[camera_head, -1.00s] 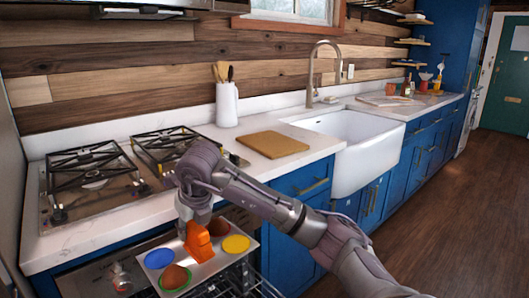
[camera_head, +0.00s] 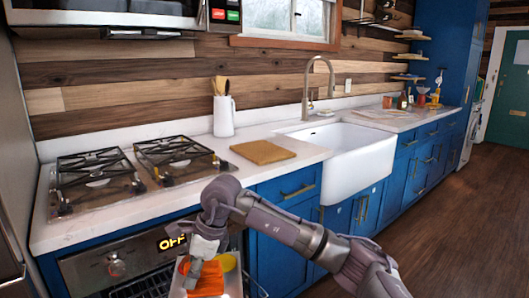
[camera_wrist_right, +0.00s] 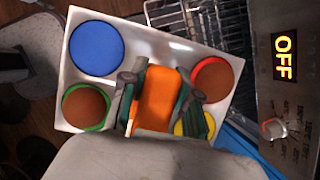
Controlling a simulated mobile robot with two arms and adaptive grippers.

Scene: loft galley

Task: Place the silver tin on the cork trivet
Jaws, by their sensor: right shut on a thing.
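The silver tin (camera_head: 236,284) is a shallow tray with round blue, red, green and yellow cups, and it fills much of the wrist view (camera_wrist_right: 143,52). An orange upright grip (camera_head: 207,279) stands at its middle. My right gripper (camera_head: 200,265) is shut on this orange grip from above; the wrist view shows the grip between the fingers (camera_wrist_right: 158,95). The tin is in front of the oven, below the counter top, and its lower part is cut off in the head view. The cork trivet (camera_head: 263,152) is a flat tan square, bare, on the counter between stove and sink. My left gripper is out of view.
The gas stove (camera_head: 130,175) is left of the trivet and the white sink (camera_head: 350,160) right of it. A white utensil crock (camera_head: 223,116) stands behind the trivet. The oven panel (camera_head: 120,262) reads OFF, with a wire rack (camera_wrist_right: 205,20) below. Bare counter surrounds the trivet.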

